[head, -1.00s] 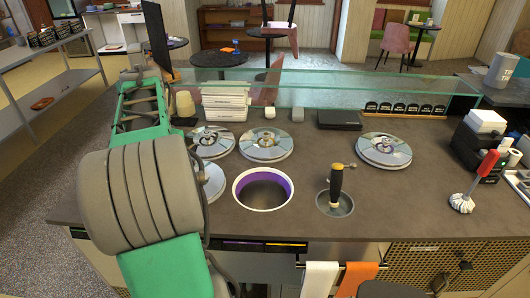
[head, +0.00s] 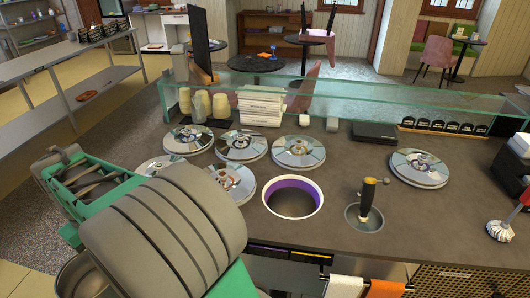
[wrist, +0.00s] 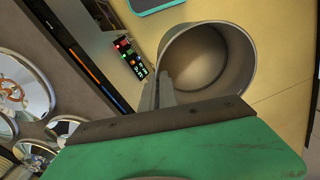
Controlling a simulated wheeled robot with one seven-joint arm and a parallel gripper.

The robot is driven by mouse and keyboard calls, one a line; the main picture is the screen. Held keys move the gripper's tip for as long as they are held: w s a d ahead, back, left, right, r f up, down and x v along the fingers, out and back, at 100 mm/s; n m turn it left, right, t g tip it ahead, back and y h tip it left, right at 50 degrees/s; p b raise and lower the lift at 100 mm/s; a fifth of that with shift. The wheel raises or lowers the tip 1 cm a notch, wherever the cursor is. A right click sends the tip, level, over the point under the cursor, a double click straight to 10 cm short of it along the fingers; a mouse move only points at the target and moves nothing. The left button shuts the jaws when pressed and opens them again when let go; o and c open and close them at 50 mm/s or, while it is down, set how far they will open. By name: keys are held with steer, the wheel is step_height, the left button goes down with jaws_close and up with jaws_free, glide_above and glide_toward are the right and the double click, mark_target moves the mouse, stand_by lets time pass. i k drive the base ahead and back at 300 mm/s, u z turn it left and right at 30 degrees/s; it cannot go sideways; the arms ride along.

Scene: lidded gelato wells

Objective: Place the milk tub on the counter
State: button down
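A round metal tub (wrist: 208,58), likely the milk tub, shows its open mouth and bare-looking inside in the wrist view. My gripper (wrist: 163,88) is shut on its wall at the rim, one finger on each side. The tub hangs beyond the counter's front edge, over the floor. In the head view part of the tub (head: 82,276) shows at the lower left, below my arm; my fingers are hidden there. The dark counter (head: 330,240) has an open round well (head: 293,197) with a purple inner wall. No label is readable on the tub.
Several shiny lids (head: 299,151) sit on the counter's left half, with another lid (head: 419,167) at right. A dark-handled tool (head: 367,199) stands in a small round well. A glass guard (head: 340,103) runs along the back.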

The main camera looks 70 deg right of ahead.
mark_target(430, 225)
steer(key=u, duration=0.35)
steer(key=k, duration=0.9)
steer(key=u, duration=0.4)
steer(key=k, duration=1.1)
steer(key=z, duration=0.15)
